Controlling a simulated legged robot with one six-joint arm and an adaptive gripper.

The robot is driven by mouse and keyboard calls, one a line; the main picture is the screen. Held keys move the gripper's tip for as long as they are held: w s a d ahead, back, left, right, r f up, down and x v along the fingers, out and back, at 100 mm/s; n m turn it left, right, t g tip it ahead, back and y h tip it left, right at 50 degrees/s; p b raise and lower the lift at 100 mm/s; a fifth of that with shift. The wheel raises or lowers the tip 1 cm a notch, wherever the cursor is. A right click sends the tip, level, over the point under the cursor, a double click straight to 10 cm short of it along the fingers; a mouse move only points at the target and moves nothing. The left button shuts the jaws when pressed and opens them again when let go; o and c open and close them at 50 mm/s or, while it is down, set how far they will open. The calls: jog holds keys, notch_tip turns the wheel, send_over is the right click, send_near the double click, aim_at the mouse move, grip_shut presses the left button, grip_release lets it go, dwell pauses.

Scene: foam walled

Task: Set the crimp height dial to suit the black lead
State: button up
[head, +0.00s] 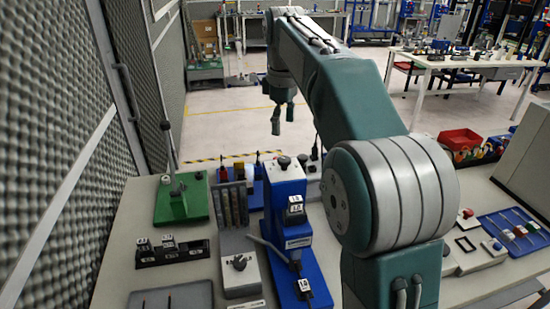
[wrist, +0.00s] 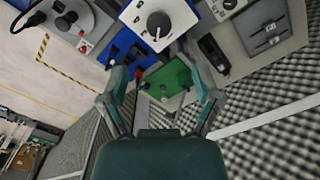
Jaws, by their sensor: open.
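The blue crimp press (head: 290,195) stands upright on the bench with small numbered labels on its front. A black dial knob (head: 284,162) sits on its top. In the wrist view a large black knob (wrist: 158,24) with a pale pointer sits on a white plate; its scale is too small to read. A grey tray (head: 190,293) at the bench's near left holds thin dark leads (wrist: 270,36); their colours are hard to tell. My gripper (head: 283,119) is open and empty, raised beyond the press. In the wrist view its fingers (wrist: 160,65) are spread, apart from the dial.
A green stand (head: 182,203) with an upright rod is at left. A black rack of labelled blocks (head: 172,251) and a grey fixture (head: 240,275) with a knob stand nearby. A foam wall (head: 60,130) borders the left. A blue tray (head: 515,230) lies at right.

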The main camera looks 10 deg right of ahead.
aim_at(284, 159)
notch_tip(284, 159, down, 10)
jog(key=shift+r, duration=0.1)
jog(key=shift+d, duration=0.15)
jog(key=shift+s, duration=0.1)
grip_shut()
